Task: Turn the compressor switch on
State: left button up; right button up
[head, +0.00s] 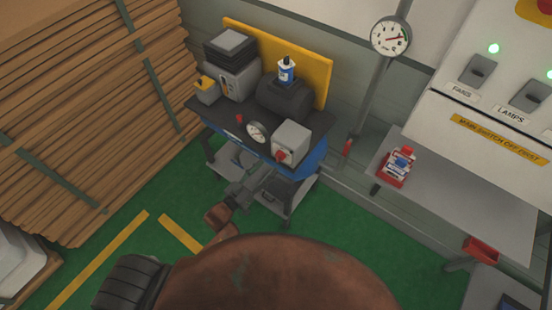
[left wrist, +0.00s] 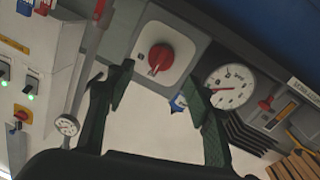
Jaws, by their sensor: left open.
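The compressor switch is a red rotary knob (left wrist: 161,57) on a pale plate, on the front of a grey box; it also shows in the head view (head: 281,156). The knob's pale mark points toward the bottom of the left wrist view. My left gripper (head: 252,182) is open and empty, low in front of the compressor unit. In the left wrist view its two fingers (left wrist: 160,82) stand apart, with the knob beyond and between them. I see no contact with the knob. My right gripper is not in view.
A round gauge (left wrist: 230,87) sits beside the switch box. A dark motor (head: 284,98) with a blue-and-white bottle (head: 286,70) stands behind. Stacked cardboard (head: 80,110) is at left; a grey bench (head: 470,195) and switch panel (head: 510,75) are at right. Green floor (head: 345,235) is open in front.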

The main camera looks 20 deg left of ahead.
aim_at(277, 159)
pick_arm(q)
jog(key=x, duration=0.5)
jog(key=shift+w+d, duration=0.1)
jog(key=shift+w, duration=0.05)
jog(key=shift+w+d, duration=0.2)
jog(key=shift+w, duration=0.35)
jog(key=shift+f, duration=0.1)
jog(key=c, duration=1.2)
jog(key=shift+o, duration=0.2)
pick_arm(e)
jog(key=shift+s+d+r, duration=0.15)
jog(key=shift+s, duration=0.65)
